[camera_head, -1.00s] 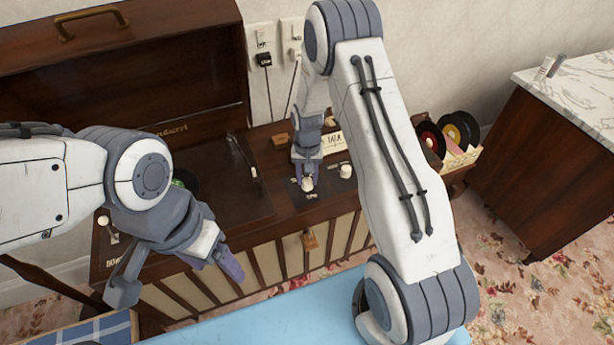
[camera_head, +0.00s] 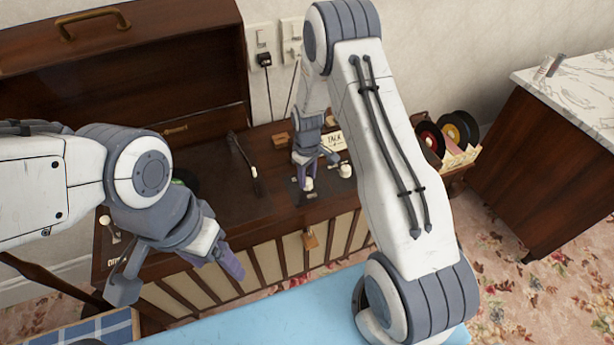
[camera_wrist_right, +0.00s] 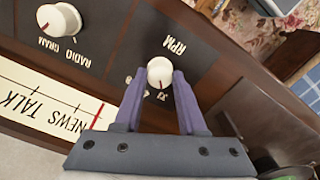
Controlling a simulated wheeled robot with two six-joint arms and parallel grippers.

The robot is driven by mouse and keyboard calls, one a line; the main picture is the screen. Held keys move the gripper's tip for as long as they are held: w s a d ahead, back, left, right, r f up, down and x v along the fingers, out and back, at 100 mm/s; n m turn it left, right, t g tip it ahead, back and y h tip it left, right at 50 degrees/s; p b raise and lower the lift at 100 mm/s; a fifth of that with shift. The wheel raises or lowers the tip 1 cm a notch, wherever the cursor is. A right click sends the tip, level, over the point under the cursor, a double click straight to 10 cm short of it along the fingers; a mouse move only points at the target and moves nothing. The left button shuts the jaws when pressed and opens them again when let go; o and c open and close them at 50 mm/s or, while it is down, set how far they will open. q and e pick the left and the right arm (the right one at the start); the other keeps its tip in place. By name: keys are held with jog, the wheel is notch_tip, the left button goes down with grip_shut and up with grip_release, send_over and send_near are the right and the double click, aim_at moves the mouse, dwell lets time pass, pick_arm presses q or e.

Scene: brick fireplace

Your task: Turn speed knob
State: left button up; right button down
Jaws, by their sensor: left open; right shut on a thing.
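The speed knob is a small white knob (camera_wrist_right: 160,70) with a red pointer line, on a dark panel marked RPM. My right gripper (camera_wrist_right: 158,84) is shut on it, with one purple finger on each side. In the head view the knob (camera_head: 308,184) shows at the gripper's lower tip, partly hidden by the fingers of my right gripper (camera_head: 306,176). My left gripper (camera_head: 180,274) is open and empty, in front of the record player cabinet (camera_head: 290,215) and away from the knob.
A second white knob (camera_wrist_right: 58,20), marked RADIO GRAM, sits close beside the speed knob. A NEWS TALK dial strip (camera_wrist_right: 45,110) lies nearby. The tone arm (camera_head: 243,160) is to the left of my right gripper. Records (camera_head: 458,130) stand at the right.

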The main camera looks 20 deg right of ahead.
aim_at(307, 180)
jog(key=shift+n, duration=0.6)
jog(key=shift+c, duration=2.4)
grip_release()
jog(key=shift+r, duration=0.1)
notch_tip(307, 180, up, 10)
jog(key=shift+r, duration=0.2)
